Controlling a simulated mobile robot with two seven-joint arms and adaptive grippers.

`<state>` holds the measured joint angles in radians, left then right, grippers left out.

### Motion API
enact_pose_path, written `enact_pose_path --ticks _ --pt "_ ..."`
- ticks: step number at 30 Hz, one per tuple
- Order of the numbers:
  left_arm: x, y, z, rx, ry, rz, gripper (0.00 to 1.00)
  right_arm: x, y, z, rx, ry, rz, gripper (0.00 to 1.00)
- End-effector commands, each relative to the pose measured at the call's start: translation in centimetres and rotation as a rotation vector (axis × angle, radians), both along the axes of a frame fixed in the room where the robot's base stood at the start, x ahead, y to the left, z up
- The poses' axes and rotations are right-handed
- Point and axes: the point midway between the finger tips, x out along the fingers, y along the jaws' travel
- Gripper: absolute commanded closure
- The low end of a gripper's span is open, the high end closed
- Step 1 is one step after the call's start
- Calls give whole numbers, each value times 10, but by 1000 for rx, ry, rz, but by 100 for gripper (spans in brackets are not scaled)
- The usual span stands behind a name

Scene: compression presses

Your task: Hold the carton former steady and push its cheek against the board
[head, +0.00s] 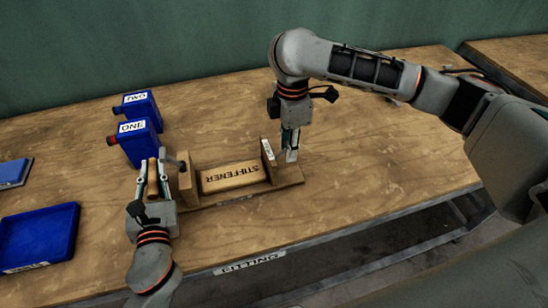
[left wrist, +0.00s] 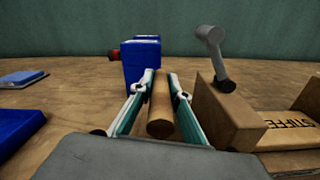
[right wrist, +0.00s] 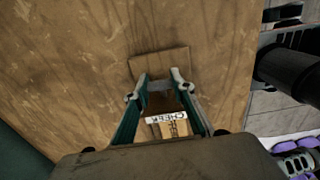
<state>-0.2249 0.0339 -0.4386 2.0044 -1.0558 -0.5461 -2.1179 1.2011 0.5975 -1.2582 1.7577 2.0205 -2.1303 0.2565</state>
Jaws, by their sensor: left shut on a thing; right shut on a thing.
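The carton former is a wooden base (head: 240,196) with an end block (head: 187,184) at its left and an upright cheek (head: 268,152) at its right. A board marked STIFFENER (head: 232,177) lies between them; I cannot tell whether the cheek touches it. My left gripper (head: 152,172) is shut on a round wooden handle (left wrist: 160,112) left of the end block. My right gripper (head: 290,153) is at the cheek's outer side. In the right wrist view, the cheek's white label (right wrist: 166,118) shows between its fingers, which are shut on the cheek.
A grey lever (head: 175,161) stands by the end block. A blue tray (head: 38,238) lies at the left. The bench right of the former is clear.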

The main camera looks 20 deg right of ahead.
Motion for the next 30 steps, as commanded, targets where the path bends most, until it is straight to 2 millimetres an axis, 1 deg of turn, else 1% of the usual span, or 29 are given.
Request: enact_pose_path --ticks 1,14,15,16,17,26,30 --pt "0 -2 0 -2 -1 -4 100 0 4 1 5 1 0 100" --pt "0 -3 0 -4 -1 -6 100 -1 16 0 6 2 3 100" --pt "0 -3 0 -4 -1 -6 100 -1 15 0 5 2 2 66" --pt "0 -3 0 -4 -1 -6 100 -1 15 0 5 2 2 58" --pt "0 -3 0 -4 -1 -5 100 -1 15 0 5 2 2 57" --pt "0 -2 0 -3 0 -4 100 0 14 0 3 1 1 57" --pt "0 -2 0 -3 0 -3 100 1 14 8 3 -2 1 57"
